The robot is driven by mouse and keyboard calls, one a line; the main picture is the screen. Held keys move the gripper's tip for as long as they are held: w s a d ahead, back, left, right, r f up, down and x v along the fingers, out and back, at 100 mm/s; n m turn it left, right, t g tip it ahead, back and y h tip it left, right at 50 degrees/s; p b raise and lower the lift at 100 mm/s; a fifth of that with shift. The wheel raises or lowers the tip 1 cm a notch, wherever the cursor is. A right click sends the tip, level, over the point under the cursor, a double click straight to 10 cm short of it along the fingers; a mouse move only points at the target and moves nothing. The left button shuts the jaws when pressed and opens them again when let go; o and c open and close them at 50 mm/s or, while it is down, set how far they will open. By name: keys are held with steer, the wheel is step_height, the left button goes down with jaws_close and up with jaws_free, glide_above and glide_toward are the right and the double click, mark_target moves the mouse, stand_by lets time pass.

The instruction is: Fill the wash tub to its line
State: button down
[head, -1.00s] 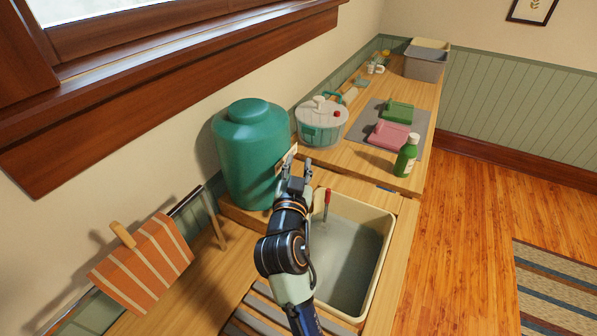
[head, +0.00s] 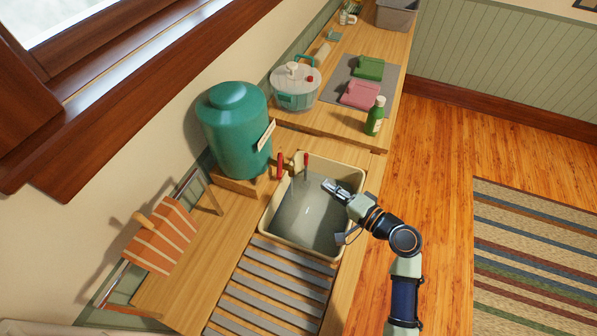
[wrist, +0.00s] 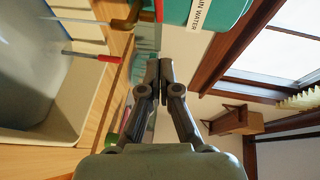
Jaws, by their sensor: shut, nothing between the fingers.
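The cream wash tub (head: 343,165) is set in the counter and holds grey, clear-looking water (head: 305,215). I cannot make out its line. The green water barrel (head: 235,130) stands behind its left edge, and its label reads "...IN WATER" in the wrist view (wrist: 208,14). Its brass tap (head: 283,167) with a red lever (head: 279,165) points over the tub. A thin pale streak below the spout in the wrist view (wrist: 75,19) looks like running water. My gripper (head: 328,185) is shut and empty above the tub's right part, apart from the tap; its fingertips also show in the wrist view (wrist: 158,70).
A red-topped thin rod (head: 306,160) stands at the tub's back edge. A slatted rack (head: 275,285) lies in front. A striped orange cloth (head: 163,235) hangs at left. A lidded clear pot (head: 295,87) and a green bottle (head: 375,115) stand behind. The floor at right is open.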

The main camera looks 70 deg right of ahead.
steer(key=w+a+x, duration=0.1)
steer(key=a+x, duration=0.1)
steer(key=x, duration=1)
steer(key=shift+w+a+f, duration=0.2)
steer(key=shift+w, duration=0.1)
